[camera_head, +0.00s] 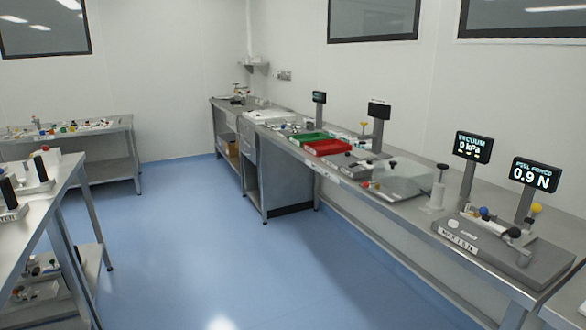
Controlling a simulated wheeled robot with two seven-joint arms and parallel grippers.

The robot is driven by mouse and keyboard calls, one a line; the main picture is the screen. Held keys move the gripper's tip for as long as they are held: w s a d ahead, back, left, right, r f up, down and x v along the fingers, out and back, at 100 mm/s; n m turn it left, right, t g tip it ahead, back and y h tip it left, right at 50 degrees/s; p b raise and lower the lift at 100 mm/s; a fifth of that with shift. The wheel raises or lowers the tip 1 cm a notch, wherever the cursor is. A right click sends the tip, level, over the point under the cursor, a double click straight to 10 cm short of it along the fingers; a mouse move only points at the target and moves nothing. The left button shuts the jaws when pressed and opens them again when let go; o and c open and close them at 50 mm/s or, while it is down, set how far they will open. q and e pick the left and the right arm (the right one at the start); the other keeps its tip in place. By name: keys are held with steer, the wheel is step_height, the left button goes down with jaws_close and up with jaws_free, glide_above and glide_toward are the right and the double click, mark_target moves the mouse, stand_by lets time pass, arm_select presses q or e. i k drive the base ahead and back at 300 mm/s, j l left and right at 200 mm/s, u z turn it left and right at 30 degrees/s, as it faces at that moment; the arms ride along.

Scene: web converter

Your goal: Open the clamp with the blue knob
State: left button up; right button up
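A small blue knob (484,212) shows on a grey fixture plate (480,246) on the right-hand bench. It sits among small dark and white parts, close to the foot of a display post. It appears to belong to a clamp, but the clamp is too small to tell open from shut. A black knob (514,233) and a yellow knob (536,208) are close by on the same fixture. Neither of my grippers is in view.
The vacuum display (473,147) and peel force display (535,175) stand over the fixture. A white spool-like post (438,188), clear box (399,180), red tray (327,147) and green tray (305,138) line the bench. The blue floor (200,235) is clear; another bench (45,190) stands left.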

mark_target(483, 211)
steer(key=z, duration=1.25)
steer(key=i+j, duration=0.95)
steer(key=j, duration=0.3)
steer(key=i+j, duration=0.5)
steer(key=j+u, duration=0.05)
steer(key=j, duration=0.05)
